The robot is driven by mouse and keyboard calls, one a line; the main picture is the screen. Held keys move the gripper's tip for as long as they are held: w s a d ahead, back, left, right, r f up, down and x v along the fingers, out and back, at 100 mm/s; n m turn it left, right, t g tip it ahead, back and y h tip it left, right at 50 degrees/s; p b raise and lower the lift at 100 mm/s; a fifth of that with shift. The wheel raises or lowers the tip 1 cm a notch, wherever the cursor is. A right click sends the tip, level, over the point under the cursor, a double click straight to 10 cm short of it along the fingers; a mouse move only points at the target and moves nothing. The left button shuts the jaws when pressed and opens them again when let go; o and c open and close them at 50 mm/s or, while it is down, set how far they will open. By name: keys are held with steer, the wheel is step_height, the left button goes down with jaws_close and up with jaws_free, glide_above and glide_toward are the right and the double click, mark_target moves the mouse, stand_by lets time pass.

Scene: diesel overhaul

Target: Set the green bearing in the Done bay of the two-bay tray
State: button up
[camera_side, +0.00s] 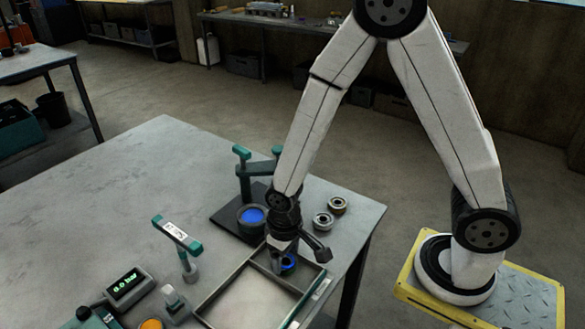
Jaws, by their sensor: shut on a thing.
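The two-bay tray (225,283) lies at the table's front edge, with a large near bay and a smaller far bay parted by a divider. A white label strip sits on its right rim; I cannot read which bay is Done. No plainly green bearing shows. Two metallic bearings (323,221) (338,204) stand on the table behind the tray.
A green-handled press (243,170) with a blue-topped cup (252,216) stands behind the tray. Left of the tray are a green-ended tool on a stand (178,235), a small bottle (174,301) and a digital gauge (127,286). The table's left part is clear.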

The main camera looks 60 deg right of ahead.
steer(key=shift+f, duration=0.15)
stand_by(0.6)
steer(key=o, duration=1.1)
steer(key=shift+o, duration=0.2)
steer(key=shift+r, duration=3.5)
steer(key=shift+r, duration=0.1)
steer(key=shift+r, duration=1.9)
steer(key=s+d+t, duration=0.2)
steer(key=d, duration=0.5)
steer(key=shift+d+f+t, duration=0.15)
steer(key=shift+d+t, duration=0.1)
steer(key=shift+t, duration=0.05)
